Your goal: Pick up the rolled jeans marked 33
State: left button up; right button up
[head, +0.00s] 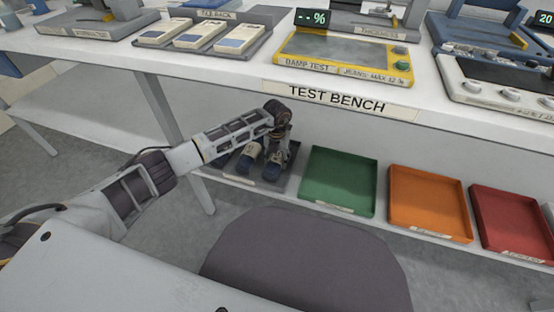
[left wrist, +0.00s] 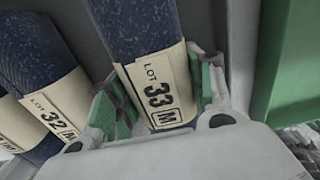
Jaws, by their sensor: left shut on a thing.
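The rolled jeans marked 33 (left wrist: 138,30) are dark blue with a cream label reading LOT 33 M, in the middle of the left wrist view. My left gripper (left wrist: 158,95) has its green-padded fingers on both sides of this roll, shut on it around the label. In the head view my left gripper (head: 278,146) points down over the dark tray (head: 292,184) on the lower shelf, and partly hides the rolls. The jeans marked 32 (left wrist: 45,85) lie just left of the held roll. I cannot tell whether the held roll is clear of the tray. My right gripper is not in view.
Another labelled roll (left wrist: 8,128) shows at the far left of the wrist view. A green tray (head: 338,180), an orange tray (head: 430,202) and a red tray (head: 510,220) stand to the right on the shelf. The test bench (head: 230,72) overhangs them.

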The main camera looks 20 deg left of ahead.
pick_arm(q)
jog(key=shift+r, duration=0.2)
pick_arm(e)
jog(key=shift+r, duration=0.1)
pick_arm(q)
notch_tip(320, 180, up, 8)
jog(key=p, duration=0.3)
jog(key=shift+r+p, duration=0.1)
jog(key=shift+p, duration=0.2)
jog(key=shift+r, duration=0.7)
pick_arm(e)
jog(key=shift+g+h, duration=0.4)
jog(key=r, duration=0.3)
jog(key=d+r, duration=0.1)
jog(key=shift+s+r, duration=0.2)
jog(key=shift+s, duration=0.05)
